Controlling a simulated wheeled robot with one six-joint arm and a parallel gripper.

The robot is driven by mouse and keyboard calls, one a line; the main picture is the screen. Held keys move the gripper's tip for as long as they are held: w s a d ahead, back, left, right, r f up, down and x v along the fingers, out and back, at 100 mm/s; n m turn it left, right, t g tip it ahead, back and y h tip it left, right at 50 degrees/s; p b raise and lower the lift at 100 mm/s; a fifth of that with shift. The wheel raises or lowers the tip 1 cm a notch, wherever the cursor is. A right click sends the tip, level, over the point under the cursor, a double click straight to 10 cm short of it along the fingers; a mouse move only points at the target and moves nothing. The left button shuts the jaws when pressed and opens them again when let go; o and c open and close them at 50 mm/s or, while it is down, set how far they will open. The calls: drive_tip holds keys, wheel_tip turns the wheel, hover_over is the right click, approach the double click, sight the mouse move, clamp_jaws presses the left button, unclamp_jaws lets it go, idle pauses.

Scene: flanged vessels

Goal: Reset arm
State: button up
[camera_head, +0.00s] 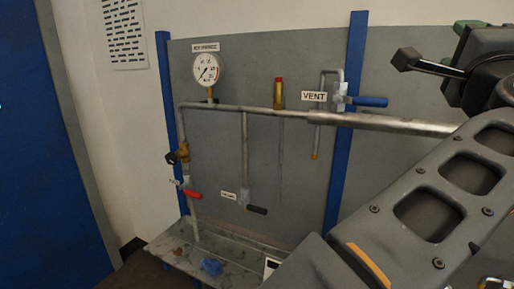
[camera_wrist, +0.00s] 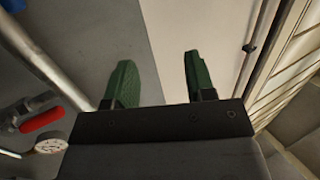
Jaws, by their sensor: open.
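My gripper (camera_wrist: 158,80) shows in the wrist view as two green fingers, spread apart with nothing between them. In the head view my arm fills the right side. The gripper end (camera_head: 435,65) sits at the upper right, in front of the panel and partly cut off by the frame edge. No vessel or other object is held. The wrist view shows a grey panel and pale wall beyond the fingers, with a red-handled valve (camera_wrist: 42,120) and a round gauge (camera_wrist: 50,146) at the left.
A grey panel (camera_head: 225,80) between blue posts carries a pipe, a gauge (camera_head: 207,69), a blue-handled valve (camera_head: 370,101) by a VENT sign, a red-handled valve (camera_head: 193,194) and a black-handled valve (camera_head: 257,209). A metal tray (camera_head: 170,246) with a blue item (camera_head: 211,266) lies below.

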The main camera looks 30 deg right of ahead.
drive_tip(key=w+a+f+n+y, duration=0.3)
drive_tip(key=w+f+n+y, duration=0.3)
drive_tip(key=w+f, duration=0.45)
drive_tip(key=w+a+f+n+y, duration=0.35)
drive_tip(key=w+f+y, duration=0.35)
drive_tip(key=w+f, duration=0.3)
drive_tip(key=w+a+f+n+g+y, duration=0.3)
drive_tip(key=a+f+n+g+y, duration=0.55)
drive_tip(key=a+f, duration=1)
drive_tip(key=s+a+f+n+g+h, duration=0.1)
drive_tip(key=s+a+f+n, duration=0.2)
drive_tip(key=f+n, duration=0.2)
drive_tip(key=s+a+f+n+g+h, duration=0.1)
drive_tip(key=s+a+f+n+h, duration=0.1)
drive_tip(key=f, duration=0.5)
drive_tip(key=s+a+n, duration=0.1)
drive_tip(key=a+n, duration=0.1)
drive_tip(key=n, duration=0.1)
drive_tip(key=shift+s, duration=0.3)
drive_tip(key=shift+g+h, duration=0.25)
